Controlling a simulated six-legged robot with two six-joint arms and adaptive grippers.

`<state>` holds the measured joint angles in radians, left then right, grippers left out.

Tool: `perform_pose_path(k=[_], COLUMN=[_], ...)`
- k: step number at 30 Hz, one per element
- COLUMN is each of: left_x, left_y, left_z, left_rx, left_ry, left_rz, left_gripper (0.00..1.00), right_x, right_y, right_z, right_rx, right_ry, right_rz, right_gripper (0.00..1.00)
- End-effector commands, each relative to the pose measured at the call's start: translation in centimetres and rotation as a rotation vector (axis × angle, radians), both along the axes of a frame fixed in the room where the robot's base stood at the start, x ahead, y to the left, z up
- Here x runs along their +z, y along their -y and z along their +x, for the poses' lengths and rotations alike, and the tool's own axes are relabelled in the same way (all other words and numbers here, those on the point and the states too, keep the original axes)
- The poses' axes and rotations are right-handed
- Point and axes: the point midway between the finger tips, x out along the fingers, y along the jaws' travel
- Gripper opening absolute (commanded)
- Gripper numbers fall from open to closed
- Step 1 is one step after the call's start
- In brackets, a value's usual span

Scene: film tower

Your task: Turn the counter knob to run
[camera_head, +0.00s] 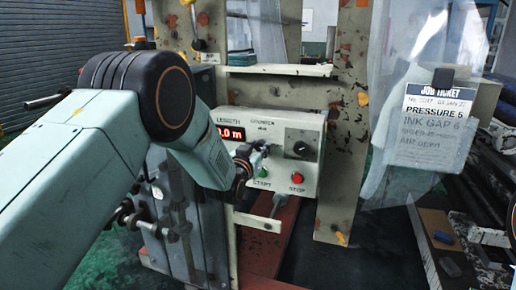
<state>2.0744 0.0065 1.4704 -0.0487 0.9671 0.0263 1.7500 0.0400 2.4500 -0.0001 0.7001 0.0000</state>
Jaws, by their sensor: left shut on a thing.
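The counter box (310,178) is a cream panel with a red lit display (231,133) under the word LENGTH. My left gripper (258,153) comes in from the left and is at the panel face, below small lettering at the top middle. It is shut on the counter knob there, which its fingers hide almost wholly, so I cannot read the knob's setting. A black dial (301,148) on a dark plate is to the right of the gripper, apart from it. My right gripper is not in view.
A green START button (262,172) sits just below my fingers, and a red STOP button (297,178) is to their right. A cream upright (345,130) stands close right of the box. A job ticket (433,125) hangs on clear film further right.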

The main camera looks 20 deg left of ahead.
Motion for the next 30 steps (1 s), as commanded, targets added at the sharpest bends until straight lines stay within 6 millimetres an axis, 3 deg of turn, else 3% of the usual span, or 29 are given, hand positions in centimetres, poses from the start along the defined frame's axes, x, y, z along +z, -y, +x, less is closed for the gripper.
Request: perform_pose_path(k=[11,30], left_x=[0.01,-0.03], left_y=[-0.04,-0.22], left_z=[0.03,0.05], left_rx=[0.0,-0.001], left_ry=[-0.004,-0.024], left_rz=[-0.128,-0.716], left_gripper=[0.0,0.0], right_x=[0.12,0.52], right_y=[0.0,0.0], right_z=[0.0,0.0], right_rx=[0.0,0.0], right_ry=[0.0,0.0], right_rz=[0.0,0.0], right_gripper=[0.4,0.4])
